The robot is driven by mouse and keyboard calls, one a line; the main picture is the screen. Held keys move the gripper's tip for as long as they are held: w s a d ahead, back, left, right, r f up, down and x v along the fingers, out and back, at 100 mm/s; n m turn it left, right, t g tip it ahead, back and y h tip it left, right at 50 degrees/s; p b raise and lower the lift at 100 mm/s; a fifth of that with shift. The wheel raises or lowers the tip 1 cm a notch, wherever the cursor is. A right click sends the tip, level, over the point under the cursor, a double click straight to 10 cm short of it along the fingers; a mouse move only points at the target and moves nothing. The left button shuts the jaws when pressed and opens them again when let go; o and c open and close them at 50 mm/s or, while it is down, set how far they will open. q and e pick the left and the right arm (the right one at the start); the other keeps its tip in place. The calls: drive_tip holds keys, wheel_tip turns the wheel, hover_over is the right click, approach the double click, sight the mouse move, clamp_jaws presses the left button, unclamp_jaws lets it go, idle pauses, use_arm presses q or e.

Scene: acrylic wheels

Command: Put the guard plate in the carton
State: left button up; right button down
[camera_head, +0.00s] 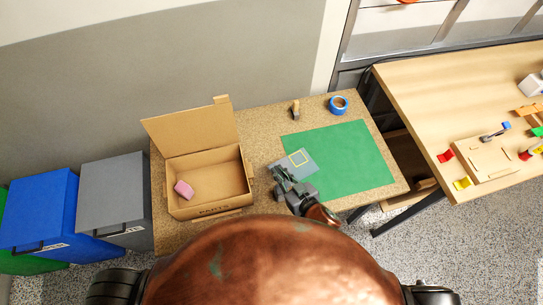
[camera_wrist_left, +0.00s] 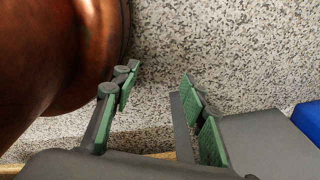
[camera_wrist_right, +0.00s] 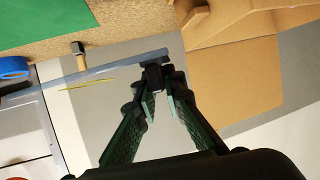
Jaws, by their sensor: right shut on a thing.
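The guard plate (camera_head: 299,161) is a clear grey sheet with a yellow square outline, over the left part of the green mat. My right gripper (camera_head: 284,180) is shut on its near-left side. In the right wrist view the plate (camera_wrist_right: 105,76) shows nearly edge-on, with a dark piece of it between my fingertips (camera_wrist_right: 158,88). Whether it touches the mat cannot be told. My left gripper (camera_wrist_left: 158,84) is open and empty above the speckled floor.
The cork-coloured table (camera_head: 262,122) bears the green mat (camera_head: 350,160), a blue tape roll (camera_head: 338,105) and a small wooden-handled tool (camera_head: 295,109) at the back. Grey (camera_head: 113,190) and blue (camera_head: 40,210) bins stand left. A wooden bench (camera_head: 430,90) with parts is right.

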sight(278, 162)
drive_tip(key=shift+n+g+y, duration=0.5)
drive_tip(key=shift+n+y, duration=0.1)
drive_tip(key=shift+n, duration=0.1)
drive_tip(key=w+f, duration=0.4)
drive_tip(key=w, duration=0.1)
drive_tip(key=w+f+b, duration=0.1)
drive_tip(key=w+f, duration=0.1)
drive_tip(key=shift+w+a, duration=0.25)
drive_tip(key=shift+a, duration=0.15)
drive_tip(key=w+f, duration=0.2)
drive_tip(key=w+d+f+b, duration=0.1)
drive_tip(key=w+f, duration=0.1)
drive_tip(key=f, duration=0.1)
drive_tip(key=shift+d, duration=0.2)
drive_tip(key=shift+w+d+f, duration=0.1)
drive_tip(key=shift+w+f, duration=0.25)
drive_tip(key=shift+w, duration=0.05)
drive_tip(key=shift+w+d+f+b, duration=0.1)
drive_tip(key=shift+w+f+b, duration=0.05)
drive_tip(key=shift+f+b, duration=0.2)
use_arm(q)
drive_tip(key=shift+w+f+b, duration=0.2)
drive_tip(key=shift+w+f, duration=0.2)
drive_tip(key=shift+f, duration=0.5)
drive_tip(key=shift+w+f+b, duration=0.15)
drive_tip(key=shift+w+f, duration=0.25)
drive_tip(key=shift+f, duration=0.45)
use_arm(e)
drive_tip(key=shift+f, duration=1.35)
